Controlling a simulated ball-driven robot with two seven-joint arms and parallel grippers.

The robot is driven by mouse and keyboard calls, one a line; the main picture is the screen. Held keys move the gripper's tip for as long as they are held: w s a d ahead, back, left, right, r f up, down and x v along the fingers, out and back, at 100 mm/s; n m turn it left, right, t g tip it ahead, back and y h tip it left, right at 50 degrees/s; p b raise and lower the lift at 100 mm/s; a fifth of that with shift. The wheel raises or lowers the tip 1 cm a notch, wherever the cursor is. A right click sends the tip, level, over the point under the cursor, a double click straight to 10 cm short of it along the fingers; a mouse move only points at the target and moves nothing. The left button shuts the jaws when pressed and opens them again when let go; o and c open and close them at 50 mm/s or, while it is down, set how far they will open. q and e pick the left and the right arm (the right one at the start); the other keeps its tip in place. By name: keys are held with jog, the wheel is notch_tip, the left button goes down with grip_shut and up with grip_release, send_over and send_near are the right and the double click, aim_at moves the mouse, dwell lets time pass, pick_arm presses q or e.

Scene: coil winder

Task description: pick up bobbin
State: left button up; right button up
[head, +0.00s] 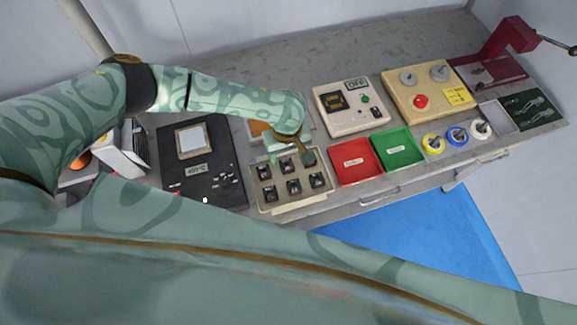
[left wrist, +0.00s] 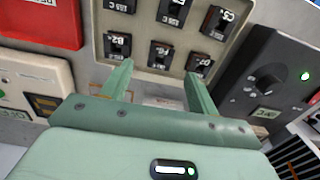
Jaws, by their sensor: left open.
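Several dark bobbins (head: 293,187) sit in two rows in a beige tray (head: 292,208) on the bench. My right gripper is not in view.
A black heated-plate unit (head: 215,165) stands left of the tray. Red (head: 352,174) and green (head: 398,162) bins stand right. Behind these are a white meter box (head: 330,120) and a beige control box (head: 400,105). Coloured spools (head: 457,135) sit farther right. A blue mat (head: 420,240) lies on the floor.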

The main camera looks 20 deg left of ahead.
aim_at(287, 166)
pick_arm(q)
jog(key=shift+a+f, duration=0.15)
jog(key=shift+f, duration=0.4)
jog(key=shift+a+f, duration=0.1)
jog(key=shift+f, duration=0.1)
jog(key=f+b, duration=0.2)
jog(key=f, duration=0.2)
jog(key=shift+d, duration=0.2)
jog(key=shift+w+f, duration=0.15)
jog(key=shift+f, duration=0.35)
jog(key=shift+a+r, duration=0.1)
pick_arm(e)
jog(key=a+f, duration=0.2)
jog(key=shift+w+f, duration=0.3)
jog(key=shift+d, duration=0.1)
pick_arm(q)
jog(key=c, duration=1.1)
jog(key=shift+o, duration=0.2)
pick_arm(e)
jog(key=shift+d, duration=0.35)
pick_arm(q)
jog(key=shift+r, duration=0.1)
